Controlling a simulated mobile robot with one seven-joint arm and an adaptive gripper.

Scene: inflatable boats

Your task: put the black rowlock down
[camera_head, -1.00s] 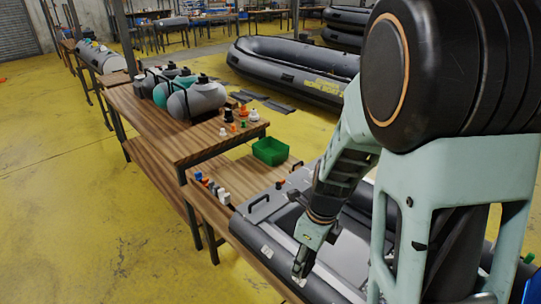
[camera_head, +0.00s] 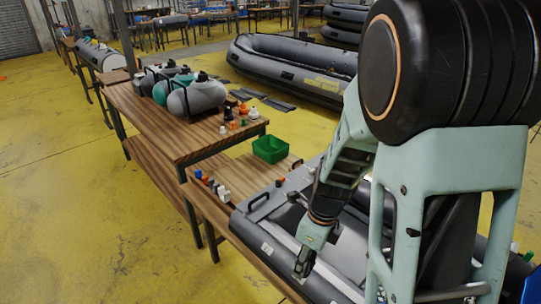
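My gripper (camera_head: 303,270) points down at the lower middle of the head view, over the near grey tube of the inflatable boat (camera_head: 250,232) on the low bench. Its dark fingers are small here, and I cannot tell whether they are open or shut. I cannot make out a black rowlock clearly. If one is between the fingers, it blends with them. Whether the fingertips touch the tube is also unclear.
A green bin (camera_head: 270,149) stands on the wooden bench (camera_head: 235,176), with several small fittings (camera_head: 212,185) along its left edge. Grey and teal tanks (camera_head: 197,98) and small coloured parts sit on the higher table (camera_head: 150,118). Yellow floor (camera_head: 90,210) at left is clear.

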